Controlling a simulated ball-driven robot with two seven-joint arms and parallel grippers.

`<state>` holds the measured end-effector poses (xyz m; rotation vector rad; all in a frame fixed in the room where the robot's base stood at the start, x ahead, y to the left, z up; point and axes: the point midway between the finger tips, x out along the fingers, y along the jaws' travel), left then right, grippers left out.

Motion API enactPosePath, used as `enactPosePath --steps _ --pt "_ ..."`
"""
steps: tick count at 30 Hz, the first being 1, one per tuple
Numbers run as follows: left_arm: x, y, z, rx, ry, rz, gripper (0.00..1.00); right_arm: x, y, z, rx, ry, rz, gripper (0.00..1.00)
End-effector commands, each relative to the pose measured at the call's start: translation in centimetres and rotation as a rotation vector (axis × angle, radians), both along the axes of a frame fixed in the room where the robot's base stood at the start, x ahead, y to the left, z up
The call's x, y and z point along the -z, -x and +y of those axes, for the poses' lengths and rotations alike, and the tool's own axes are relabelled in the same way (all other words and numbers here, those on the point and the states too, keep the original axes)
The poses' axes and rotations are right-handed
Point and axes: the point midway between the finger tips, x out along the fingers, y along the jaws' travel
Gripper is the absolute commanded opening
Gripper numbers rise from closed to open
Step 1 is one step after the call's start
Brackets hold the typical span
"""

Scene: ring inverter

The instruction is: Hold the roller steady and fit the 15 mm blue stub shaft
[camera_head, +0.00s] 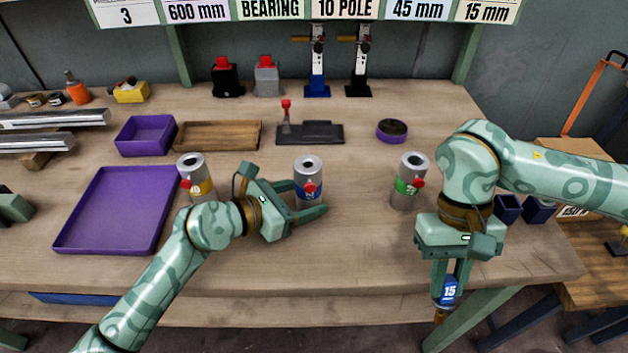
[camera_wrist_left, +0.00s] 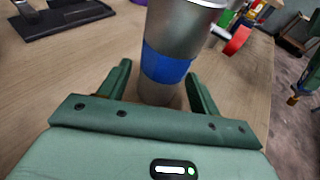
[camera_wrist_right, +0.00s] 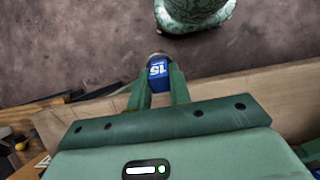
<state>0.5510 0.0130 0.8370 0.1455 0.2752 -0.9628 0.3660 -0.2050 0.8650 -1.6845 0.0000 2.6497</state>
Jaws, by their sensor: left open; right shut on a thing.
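A silver roller with a blue band (camera_head: 308,178) stands upright in the middle of the bench. My left gripper (camera_head: 312,200) is open with its fingers on either side of this roller; the left wrist view shows the blue band (camera_wrist_left: 166,66) between the fingers, with a gap visible beside them. My right gripper (camera_head: 449,278) points down beyond the bench's front edge and is shut on the blue stub shaft (camera_head: 447,291), labelled 15. The right wrist view shows the stub shaft (camera_wrist_right: 158,70) between the fingertips. Its lower end looks brownish in the head view.
A yellow-banded roller (camera_head: 192,167) and a green-banded roller (camera_head: 410,175) stand on either side. A purple tray (camera_head: 110,245) lies at left. A black fixture with a red knob (camera_head: 318,133) and a purple round dish (camera_head: 391,124) are behind. Bench front right of centre is clear.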

Motion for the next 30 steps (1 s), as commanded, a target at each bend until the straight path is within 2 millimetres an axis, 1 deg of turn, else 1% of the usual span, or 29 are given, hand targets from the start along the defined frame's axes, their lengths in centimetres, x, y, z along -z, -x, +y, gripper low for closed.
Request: enactPosePath --steps 3,11,12,14,15,30 --pt "0.19 -0.22 -0.34 0.000 -0.001 0.001 0.63 0.02 0.00 0.00 0.000 0.000 0.000 0.00" --pt "0.20 -0.25 -0.39 0.001 -0.001 0.001 0.63 0.02 0.00 0.00 0.000 0.000 0.000 0.00" --pt "0.20 -0.24 -0.38 0.001 -0.001 0.001 0.52 0.02 0.00 0.00 0.000 0.000 0.000 0.00" --pt "0.20 -0.24 -0.38 0.000 -0.001 0.001 0.35 0.03 0.00 0.00 0.000 0.000 0.000 0.00" --pt "0.20 -0.24 -0.38 0.000 -0.001 0.001 0.32 0.03 0.00 0.00 0.000 0.000 0.000 0.00" --pt "0.21 -0.24 -0.35 0.000 -0.001 0.001 0.32 0.03 0.00 0.00 0.000 0.000 0.000 0.00"
